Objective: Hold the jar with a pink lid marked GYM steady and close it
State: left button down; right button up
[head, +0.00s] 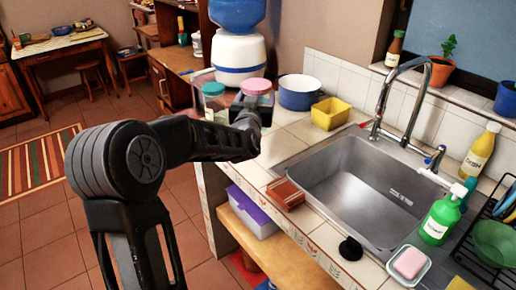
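A jar with a pink lid (257,86) stands at the far left of the counter. Its body is mostly hidden behind my arm and gripper, so no GYM marking can be read. The pink lid sits over the jar; whether it is fully seated cannot be told. My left arm comes in from the lower left, and my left gripper (248,112) is right at the jar's body, below the lid. Its fingers are dark and largely hidden, so whether they grip the jar is unclear. My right gripper is out of view.
A jar with a teal lid (214,100) stands just left of the pink-lidded one. A blue pot (300,96) and yellow container (330,114) stand to the right, before the sink (365,185). A white-and-blue water dispenser (239,52) is behind. A brown block (285,194) lies near the counter edge.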

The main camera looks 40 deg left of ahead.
pick_arm(q)
jog(key=shift+s+f+p, duration=0.1)
jog(key=shift+f+p, duration=0.2)
jog(key=shift+f, duration=2.6)
jog(key=shift+f, duration=1.85)
jog(key=shift+f, duration=0.1)
jog(key=shift+f, duration=0.1)
jog(key=shift+c, duration=0.8)
grip_release()
jog(key=shift+d+f, duration=0.1)
